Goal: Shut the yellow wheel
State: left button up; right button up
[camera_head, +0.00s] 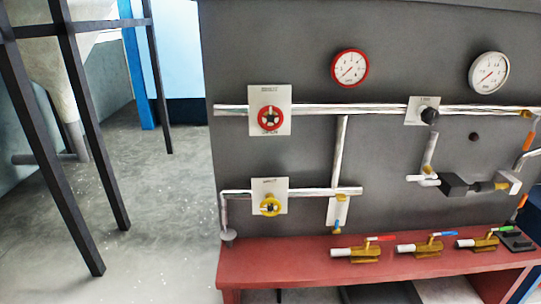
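The yellow wheel (270,206) is a small round handwheel with a dark hub. It sits on a white plate (282,184) on the grey panel, low on the left side, on the lower silver pipe (315,191). The plate carries small lettering, too small to read. How far the wheel is turned cannot be told. Neither of my grippers shows in the head view.
A red wheel (270,118) sits above on the upper pipe (360,110). Two gauges (350,68) hang higher. A red bench (290,264) with several lever valves (365,250) juts out below. Dark posts (90,130) stand left; the floor (165,220) between is clear.

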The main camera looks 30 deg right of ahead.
aim_at(269, 207)
jog(key=z, duration=1.6)
